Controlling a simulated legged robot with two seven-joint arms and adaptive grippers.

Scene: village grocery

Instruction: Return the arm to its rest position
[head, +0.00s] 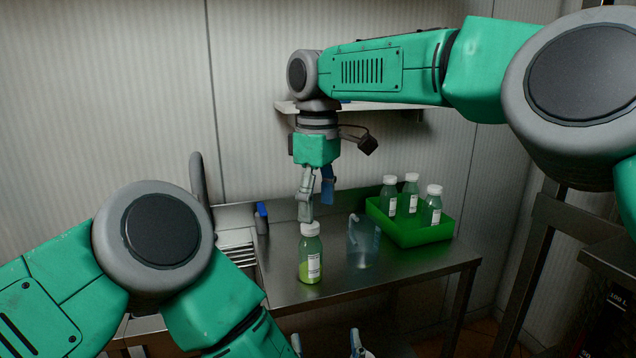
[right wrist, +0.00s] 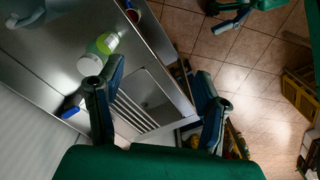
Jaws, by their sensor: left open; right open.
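My right gripper (head: 316,207) hangs pointing down over the steel counter. It is open and empty, and it also shows in the right wrist view (right wrist: 158,92). A bottle with a white cap and green contents (head: 311,264) stands upright on the counter, below the fingers in the head view. In the right wrist view the bottle (right wrist: 104,44) lies outside the jaws, by the left finger; whether they touch I cannot tell. My left gripper (head: 327,344) is open at the bottom edge of the head view, in front of the counter, and partly cut off.
A clear pitcher (head: 364,244) stands right of the bottle. A green tray (head: 420,237) with three white-capped bottles is at the counter's right end. A blue-topped item (head: 262,219) stands near the sink (head: 238,246) at left. A shelf (head: 400,106) is on the wall behind my right arm.

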